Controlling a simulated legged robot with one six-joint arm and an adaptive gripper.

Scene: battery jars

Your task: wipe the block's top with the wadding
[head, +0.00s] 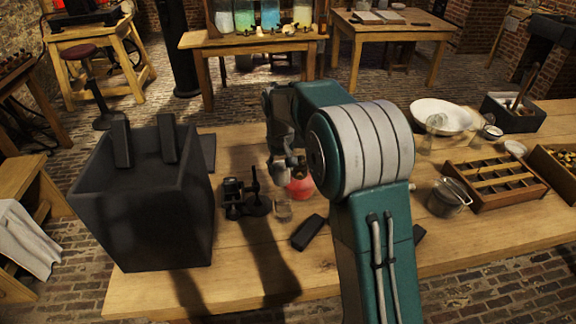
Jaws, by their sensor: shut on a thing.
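My gripper (287,166) hangs over the middle of the table, pointing down, partly hidden by my arm. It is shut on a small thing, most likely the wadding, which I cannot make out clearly. A round red thing (301,188) shows just below and right of the fingertips; I cannot tell whether they touch. A small dark block (308,232) lies flat on the table, nearer than the gripper and apart from it. I cannot tell for sure that it is the task's block.
A large dark open box (142,215) with two upright plates stands at left. A black metal stand (245,198) and small clear glass (283,211) are beside the gripper. At right are a metal pot (449,198), a divided wooden tray (480,199) and a white bowl (440,112). The front table edge is clear.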

